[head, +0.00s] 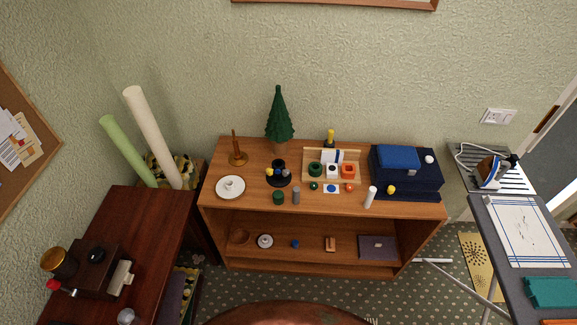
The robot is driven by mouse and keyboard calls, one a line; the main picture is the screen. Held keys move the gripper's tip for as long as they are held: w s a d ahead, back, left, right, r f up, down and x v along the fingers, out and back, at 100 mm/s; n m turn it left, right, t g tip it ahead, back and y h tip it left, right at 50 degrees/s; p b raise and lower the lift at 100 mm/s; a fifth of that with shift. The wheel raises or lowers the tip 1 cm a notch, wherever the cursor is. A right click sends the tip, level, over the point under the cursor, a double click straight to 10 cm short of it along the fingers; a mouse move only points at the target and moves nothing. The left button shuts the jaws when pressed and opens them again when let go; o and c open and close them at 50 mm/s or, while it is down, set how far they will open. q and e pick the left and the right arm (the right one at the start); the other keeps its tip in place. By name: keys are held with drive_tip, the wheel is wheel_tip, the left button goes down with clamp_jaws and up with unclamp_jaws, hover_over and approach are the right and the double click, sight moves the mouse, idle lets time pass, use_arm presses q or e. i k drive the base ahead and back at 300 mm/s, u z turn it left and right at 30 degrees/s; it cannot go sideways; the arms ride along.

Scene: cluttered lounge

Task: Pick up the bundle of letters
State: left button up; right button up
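I cannot clearly make out a bundle of letters in the head view. A pale, narrow block (120,279) leans at the right side of a dark brown box (92,268) on the dark wooden cabinet at the left; it is too small to tell whether it is letters. Loose papers (22,142) are pinned on the cork board at the far left. Neither of my grippers shows in this view.
A wooden shelf unit (228,204) stands against the wall, its top crowded with small items. The dark cabinet (150,222) is at left, an ironing board (490,228) at right. A rounded reddish-brown surface (300,313) fills the bottom centre.

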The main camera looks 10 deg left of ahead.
sight(327, 156)
drive_tip(key=u, duration=0.8)
drive_tip(key=i, duration=0.65)
drive_tip(key=z, duration=0.05)
